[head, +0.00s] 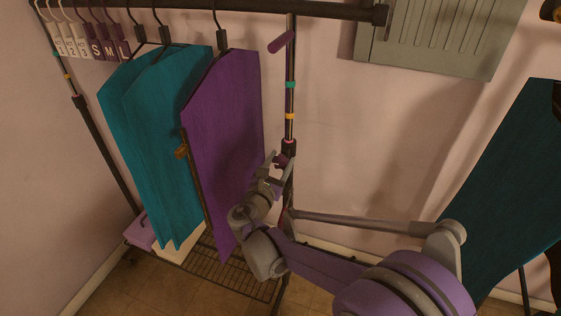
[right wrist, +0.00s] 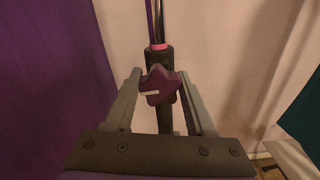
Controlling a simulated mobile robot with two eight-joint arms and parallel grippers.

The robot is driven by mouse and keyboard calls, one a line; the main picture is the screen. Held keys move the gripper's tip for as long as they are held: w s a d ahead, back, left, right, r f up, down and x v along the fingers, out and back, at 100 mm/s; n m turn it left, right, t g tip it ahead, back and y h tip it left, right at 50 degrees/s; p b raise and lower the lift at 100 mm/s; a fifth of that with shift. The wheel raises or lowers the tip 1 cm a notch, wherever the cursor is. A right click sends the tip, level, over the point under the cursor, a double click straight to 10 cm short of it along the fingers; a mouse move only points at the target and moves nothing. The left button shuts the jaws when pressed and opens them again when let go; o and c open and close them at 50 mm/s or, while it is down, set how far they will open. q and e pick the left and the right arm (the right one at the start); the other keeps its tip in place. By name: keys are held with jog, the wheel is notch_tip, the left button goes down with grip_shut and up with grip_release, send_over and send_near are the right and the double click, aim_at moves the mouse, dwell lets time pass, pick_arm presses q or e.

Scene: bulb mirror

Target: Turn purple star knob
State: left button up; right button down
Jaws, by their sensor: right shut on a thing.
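The purple star knob (right wrist: 161,86) sits on the dark collar of the rack's right upright pole, between the fingertips of my right gripper (right wrist: 160,84) in the right wrist view. The gripper is shut on it, with one finger at each side. A pale mark shows on the knob's face. In the head view the knob (head: 283,160) shows small beside the pole, just above my right gripper (head: 277,168). My left gripper is not in view.
The garment rack's pole (head: 290,70) carries green and orange bands. A purple garment (head: 228,130) hangs close left of my right gripper, with teal garments (head: 150,130) beyond. A wire shelf (head: 225,268) is below. A teal board (head: 515,190) stands at right.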

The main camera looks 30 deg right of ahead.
jog(key=m, duration=0.9)
jog(key=shift+p, duration=0.4)
jog(key=m, duration=0.5)
jog(key=shift+f+m+p, duration=0.1)
jog(key=shift+m+p, duration=0.35)
jog(key=shift+m, duration=1.45)
jog(key=shift+s, duration=0.1)
jog(key=shift+c, duration=1.2)
grip_release()
